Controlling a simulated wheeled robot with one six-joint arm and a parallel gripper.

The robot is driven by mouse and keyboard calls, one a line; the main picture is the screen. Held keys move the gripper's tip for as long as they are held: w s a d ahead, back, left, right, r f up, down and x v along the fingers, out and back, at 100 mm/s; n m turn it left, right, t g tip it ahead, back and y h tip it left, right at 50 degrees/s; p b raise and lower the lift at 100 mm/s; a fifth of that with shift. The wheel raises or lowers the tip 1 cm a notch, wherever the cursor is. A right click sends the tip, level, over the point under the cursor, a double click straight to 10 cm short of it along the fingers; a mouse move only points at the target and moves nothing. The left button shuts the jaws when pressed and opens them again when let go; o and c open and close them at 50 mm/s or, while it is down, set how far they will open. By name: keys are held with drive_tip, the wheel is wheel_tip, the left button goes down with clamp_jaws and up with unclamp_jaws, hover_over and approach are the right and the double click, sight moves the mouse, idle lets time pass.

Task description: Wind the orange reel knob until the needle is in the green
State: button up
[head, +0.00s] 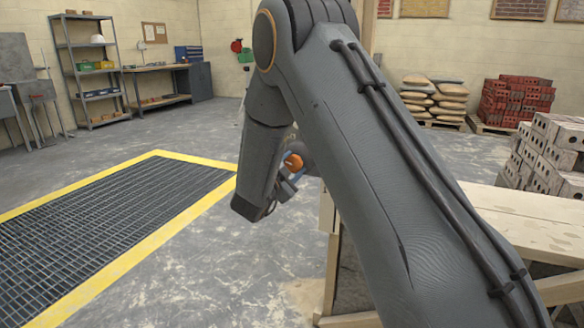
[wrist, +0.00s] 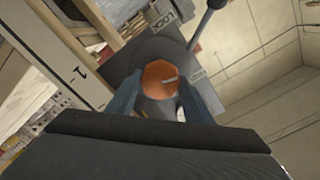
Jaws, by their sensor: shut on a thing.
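The orange reel knob (wrist: 160,80) sits in the middle of the wrist view, with a pale line on its face pointing right and slightly up. My gripper (wrist: 158,98) has a blue-grey finger on each side of the knob and is shut on it. In the head view the orange knob (head: 293,161) shows small between the fingers of my gripper (head: 290,172), partly hidden by my arm. Behind the knob in the wrist view is a dark grey body (wrist: 150,52). I see no needle or green zone in either view.
A lever with a dark ball end (wrist: 216,4) and a plate marked LOCK (wrist: 166,16) lie just beyond the knob. A wooden bench (head: 520,220) stands to the right of my arm. A yellow-edged floor grate (head: 110,225) lies left, with open floor around it.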

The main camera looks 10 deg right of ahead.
drive_tip(key=shift+m, duration=1.1)
drive_tip(key=shift+b, duration=0.3)
drive_tip(key=o, duration=1)
drive_tip(key=shift+o, duration=0.2)
drive_tip(key=shift+s, duration=0.1)
drive_tip(key=v, duration=0.7)
drive_tip(key=shift+s+a+p, duration=0.25)
drive_tip(key=shift+p, duration=0.05)
